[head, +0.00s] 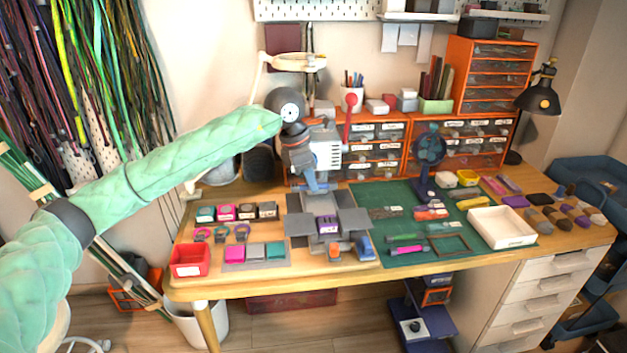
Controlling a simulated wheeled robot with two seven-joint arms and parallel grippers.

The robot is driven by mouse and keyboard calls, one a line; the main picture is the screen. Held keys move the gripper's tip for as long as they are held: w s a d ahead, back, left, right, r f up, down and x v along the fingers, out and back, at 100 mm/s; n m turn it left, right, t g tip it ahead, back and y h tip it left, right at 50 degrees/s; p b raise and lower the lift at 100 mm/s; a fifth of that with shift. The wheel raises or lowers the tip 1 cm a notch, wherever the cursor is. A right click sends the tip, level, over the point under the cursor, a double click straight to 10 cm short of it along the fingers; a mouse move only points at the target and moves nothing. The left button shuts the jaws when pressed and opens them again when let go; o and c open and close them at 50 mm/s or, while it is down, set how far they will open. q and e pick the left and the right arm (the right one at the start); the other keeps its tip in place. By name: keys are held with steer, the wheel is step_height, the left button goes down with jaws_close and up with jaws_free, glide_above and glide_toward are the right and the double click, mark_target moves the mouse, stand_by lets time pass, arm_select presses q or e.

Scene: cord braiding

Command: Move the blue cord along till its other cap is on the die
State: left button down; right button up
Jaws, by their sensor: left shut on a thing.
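My left gripper (317,190) reaches in from the left and points down in front of the press, above its middle. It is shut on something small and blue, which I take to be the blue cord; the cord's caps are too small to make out. The press (328,155) has a pale body and a red-knobbed lever (348,118). Below the gripper is a purple block (328,225) between grey plates. The die is not clearly told apart here; the gripper hides part of the press. My right gripper is not in view.
Left of the press are a red tray (190,259), small cord loops (221,235) and several coloured blocks (254,252). A green mat (385,194) with a fan (428,155) and a white tray (501,227) fills the right side.

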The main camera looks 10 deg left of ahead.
arm_select(q)
steer(key=shift+w+a+b, duration=0.3)
steer(key=shift+a+b, duration=0.05)
steer(key=shift+a, duration=0.15)
stand_by(0.8)
stand_by(0.8)
stand_by(0.3)
steer(key=c, duration=1.3)
jaws_free()
steer(key=shift+c, duration=0.2)
